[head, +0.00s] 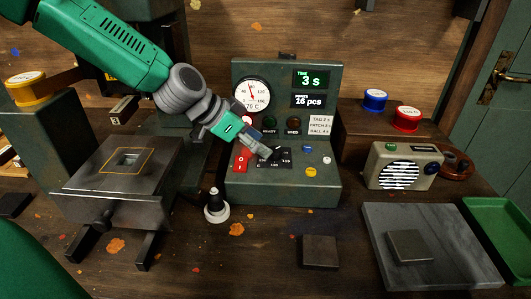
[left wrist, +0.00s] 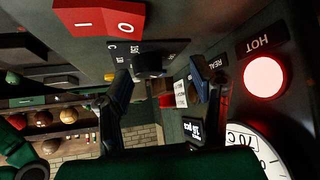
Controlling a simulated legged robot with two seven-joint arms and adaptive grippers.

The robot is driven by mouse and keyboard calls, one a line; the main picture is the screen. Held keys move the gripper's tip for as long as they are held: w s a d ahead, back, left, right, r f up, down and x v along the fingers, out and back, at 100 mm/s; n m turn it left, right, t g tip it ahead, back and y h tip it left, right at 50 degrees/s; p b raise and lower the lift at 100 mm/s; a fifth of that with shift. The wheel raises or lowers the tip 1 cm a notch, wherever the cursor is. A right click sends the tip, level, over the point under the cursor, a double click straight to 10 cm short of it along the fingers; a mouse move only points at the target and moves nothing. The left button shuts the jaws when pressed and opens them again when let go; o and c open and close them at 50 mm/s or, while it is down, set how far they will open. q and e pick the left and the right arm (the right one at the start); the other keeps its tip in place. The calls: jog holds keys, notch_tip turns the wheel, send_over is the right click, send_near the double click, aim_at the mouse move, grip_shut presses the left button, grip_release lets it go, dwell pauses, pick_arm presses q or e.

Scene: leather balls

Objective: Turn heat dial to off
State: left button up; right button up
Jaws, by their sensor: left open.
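The heat dial is a small black knob on a black scale plate (head: 283,163) on the sloped front of the green control box (head: 320,190). The knob (left wrist: 150,63) also shows in the left wrist view, beyond and between my fingertips. Which mark it points at I cannot tell. My left gripper (head: 268,149) reaches down from the upper left to the dial and partly covers it. In the left wrist view its two fingers (left wrist: 160,86) stand apart on either side of the knob; contact is not clear. My right gripper is not in view.
A red rocker switch (head: 240,161) sits left of the dial. The HOT lamp (left wrist: 265,78) glows red. The round gauge (head: 252,95) and displays are above. A press plate (head: 85,190) stands left, a radio (head: 403,166) right. A black-and-white stamp-like piece (head: 216,207) stands in front.

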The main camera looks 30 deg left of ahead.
aim_at(274, 148)
pick_arm(q)
jog(key=d, duration=0.1)
jog(key=w+d, duration=0.1)
jog(key=d, duration=0.1)
jog(key=d+f, duration=0.1)
jog(key=shift+w+d, duration=0.2)
jog(key=shift+d, duration=0.05)
jog(key=shift+w+d, duration=0.1)
jog(key=shift+d, duration=0.1)
jog(key=a, duration=0.3)
jog(key=shift+f, duration=0.35)
jog(key=c, duration=0.6)
jog(key=shift+a, duration=0.1)
jog(key=shift+c, duration=1.3)
jog(key=shift+s+d+r, duration=0.2)
jog(key=shift+d, duration=0.4)
jog(key=shift+c, duration=1.4)
jog(key=shift+d, duration=0.25)
jog(key=shift+w+d, duration=0.1)
jog(key=shift+w+a+f, duration=0.1)
jog(key=shift+w+a, duration=0.05)
jog(key=shift+a, duration=0.15)
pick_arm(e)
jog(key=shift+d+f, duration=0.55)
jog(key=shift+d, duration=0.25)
